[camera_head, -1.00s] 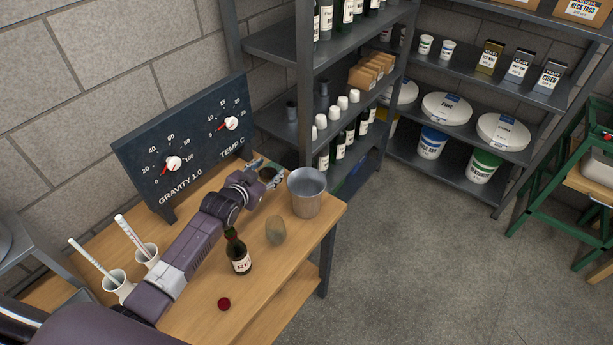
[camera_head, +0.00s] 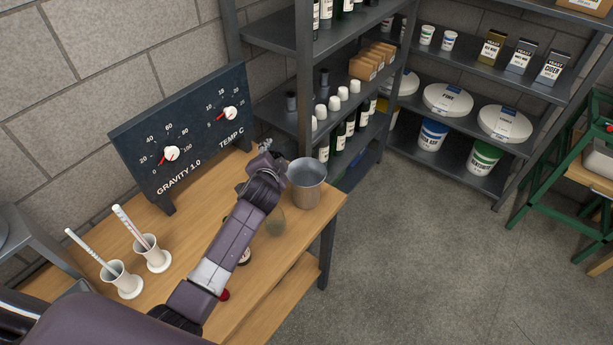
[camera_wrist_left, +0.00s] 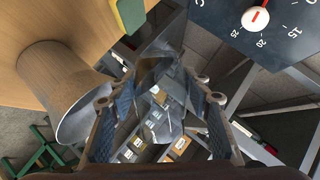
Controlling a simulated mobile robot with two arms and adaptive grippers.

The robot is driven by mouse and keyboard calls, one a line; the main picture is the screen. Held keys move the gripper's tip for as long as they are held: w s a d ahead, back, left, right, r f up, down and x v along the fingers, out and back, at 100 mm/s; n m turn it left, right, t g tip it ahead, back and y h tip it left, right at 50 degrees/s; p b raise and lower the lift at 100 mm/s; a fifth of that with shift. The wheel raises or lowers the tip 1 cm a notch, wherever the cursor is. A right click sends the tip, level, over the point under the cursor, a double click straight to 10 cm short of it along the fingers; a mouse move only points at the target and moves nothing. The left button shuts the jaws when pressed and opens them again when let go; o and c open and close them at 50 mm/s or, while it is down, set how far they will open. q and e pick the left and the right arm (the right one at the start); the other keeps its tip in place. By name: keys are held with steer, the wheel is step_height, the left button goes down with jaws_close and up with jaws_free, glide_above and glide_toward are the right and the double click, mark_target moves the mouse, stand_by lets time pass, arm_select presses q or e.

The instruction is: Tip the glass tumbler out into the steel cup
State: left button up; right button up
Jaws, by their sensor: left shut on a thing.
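The steel cup (camera_head: 307,190) stands upright at the right end of the wooden bench. My left gripper (camera_head: 267,147) is raised just behind and left of the cup's rim, apart from it as far as I can tell. In the left wrist view the gripper (camera_wrist_left: 158,112) is shut on the clear glass tumbler (camera_wrist_left: 160,85). The cup (camera_wrist_left: 62,85) shows beside the tumbler at the left of that view. The tumbler's contents cannot be made out. In the head view the tumbler is too small and hidden to tell. My right gripper is not in view.
My left forearm covers most of a dark bottle (camera_head: 245,257) and part of a rounded greenish object (camera_head: 275,222). A red cap (camera_head: 225,295) lies near the front edge. A gauge board (camera_head: 185,145) stands behind. Two white pots (camera_head: 152,255) with sticks stand left. Shelving is behind the cup.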

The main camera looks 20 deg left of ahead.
arm_select(q)
steer(key=shift+r+m+y, duration=0.25)
steer(key=shift+m+y, duration=0.05)
steer(key=shift+m, duration=0.1)
steer(key=shift+r+b, duration=0.1)
steer(key=shift+b, duration=0.25)
steer(key=shift+f+m+y+b, duration=0.3)
steer(key=shift+m+y+b, duration=0.2)
steer(key=shift+b, duration=0.3)
steer(key=shift+m+b, duration=0.3)
steer(key=shift+b, duration=0.05)
steer(key=shift+d+r+y, duration=0.15)
steer(key=shift+r+y, duration=0.05)
steer(key=shift+y, duration=0.1)
steer(key=shift+d+r+m+b, duration=0.2)
steer(key=shift+d+m+b, duration=0.1)
steer(key=shift+d, duration=0.1)
steer(key=shift+w+d+r+m+y, duration=0.1)
steer(key=shift+d+r+m+y, duration=0.05)
steer(key=shift+d+m+y, duration=0.2)
steer(key=shift+f+m+y+b, duration=0.35)
steer(key=shift+m+b, duration=0.1)
steer(key=shift+b, duration=0.1)
